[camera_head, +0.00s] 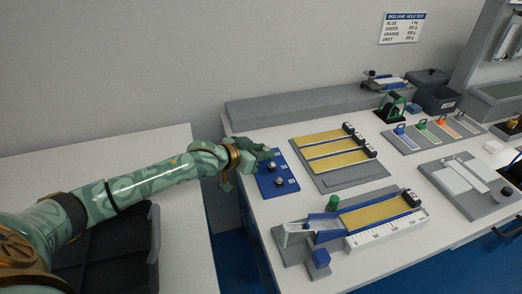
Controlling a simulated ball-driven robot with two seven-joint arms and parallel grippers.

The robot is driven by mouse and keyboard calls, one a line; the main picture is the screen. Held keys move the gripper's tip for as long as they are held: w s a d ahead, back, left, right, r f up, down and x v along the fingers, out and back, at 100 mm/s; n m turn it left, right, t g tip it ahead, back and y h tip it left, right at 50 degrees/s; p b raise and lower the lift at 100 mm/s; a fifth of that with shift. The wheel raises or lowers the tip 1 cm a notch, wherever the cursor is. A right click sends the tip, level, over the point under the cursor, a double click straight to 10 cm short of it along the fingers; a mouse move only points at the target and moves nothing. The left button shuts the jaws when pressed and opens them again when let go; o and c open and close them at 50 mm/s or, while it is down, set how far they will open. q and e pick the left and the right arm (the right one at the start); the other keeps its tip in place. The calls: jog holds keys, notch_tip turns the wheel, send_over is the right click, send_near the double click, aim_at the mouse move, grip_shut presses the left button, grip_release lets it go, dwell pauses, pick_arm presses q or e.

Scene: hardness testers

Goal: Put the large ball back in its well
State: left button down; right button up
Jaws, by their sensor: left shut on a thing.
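A blue ball plate (290,187) lies at the left front of the white worktable, with small white labels along its right side. Two shiny steel balls sit on it, one nearer (278,181) and one behind it (272,167). My left gripper (262,155) reaches in from the left over the far end of the plate. It is shut on what appears to be the large ball, mostly hidden by the fingers. The well at that end is also hidden by the gripper. My right gripper is not in view.
A grey board with three yellow strips (337,150) lies right of the plate. A blue ramp with a white scale (385,229) stands in front. A green-handled device (393,104) and coloured panels (428,135) stand farther right. A dark tray (110,245) is at left.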

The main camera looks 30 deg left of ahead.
pick_arm(q)
jog(key=c, duration=1.1)
grip_release()
jog(key=shift+p+v, duration=4.05)
jog(key=shift+v, duration=4.15)
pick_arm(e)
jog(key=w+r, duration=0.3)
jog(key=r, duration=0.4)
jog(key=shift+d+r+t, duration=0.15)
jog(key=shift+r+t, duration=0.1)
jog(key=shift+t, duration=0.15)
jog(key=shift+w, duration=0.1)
